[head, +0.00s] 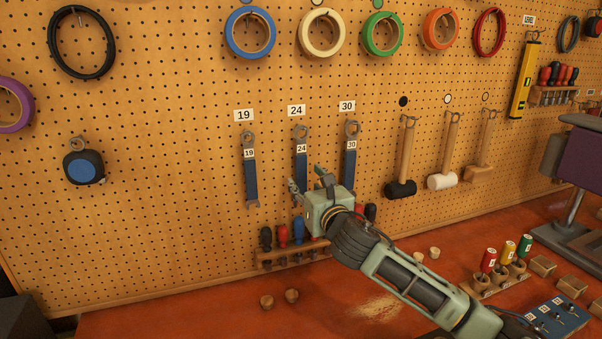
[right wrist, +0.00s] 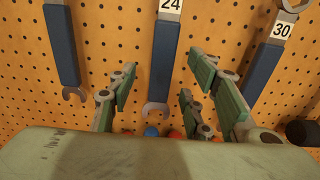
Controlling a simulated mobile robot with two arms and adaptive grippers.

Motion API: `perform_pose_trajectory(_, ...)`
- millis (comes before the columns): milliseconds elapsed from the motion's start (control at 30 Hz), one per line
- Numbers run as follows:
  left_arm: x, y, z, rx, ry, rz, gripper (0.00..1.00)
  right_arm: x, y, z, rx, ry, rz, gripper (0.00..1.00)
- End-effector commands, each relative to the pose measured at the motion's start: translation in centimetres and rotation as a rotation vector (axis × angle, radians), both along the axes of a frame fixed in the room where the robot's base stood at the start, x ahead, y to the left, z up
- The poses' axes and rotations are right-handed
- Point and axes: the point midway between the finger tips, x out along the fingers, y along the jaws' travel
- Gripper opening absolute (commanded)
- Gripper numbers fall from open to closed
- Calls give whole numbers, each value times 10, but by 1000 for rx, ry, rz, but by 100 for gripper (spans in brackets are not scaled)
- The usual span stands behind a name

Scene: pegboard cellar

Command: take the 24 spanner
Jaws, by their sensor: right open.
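The 24 spanner (head: 301,165) hangs on the pegboard under a 24 label, with a blue handle and its ring end up. In the right wrist view the 24 spanner (right wrist: 166,55) hangs with its open jaw down. My right gripper (head: 311,185) is in front of the spanner's lower part and hides its lower end in the head view. In the right wrist view my right gripper (right wrist: 160,85) is open, its fingers on both sides of the spanner, apart from it. My left gripper is not in view.
The 19 spanner (head: 250,175) hangs to the left and the 30 spanner (head: 350,165) close to the right. A rack of screwdrivers (head: 282,237) stands just below. Mallets (head: 402,165) hang further right.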

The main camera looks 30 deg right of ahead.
Motion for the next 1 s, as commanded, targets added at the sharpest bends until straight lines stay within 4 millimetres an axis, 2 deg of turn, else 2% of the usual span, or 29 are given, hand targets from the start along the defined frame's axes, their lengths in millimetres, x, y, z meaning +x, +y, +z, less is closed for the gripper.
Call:
perform_pose_trajectory(233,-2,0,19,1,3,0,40,28,-9,1,6,2,-1,45)
perform_pose_trajectory(400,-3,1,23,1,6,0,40,45,-13,0,2,1,1,45)
perform_pose_trajectory(700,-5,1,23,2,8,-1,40,49,-14,-3,0,1,1,45)
perform_pose_trajectory(1000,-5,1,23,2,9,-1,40,49,-14,-2,0,1,1,20)
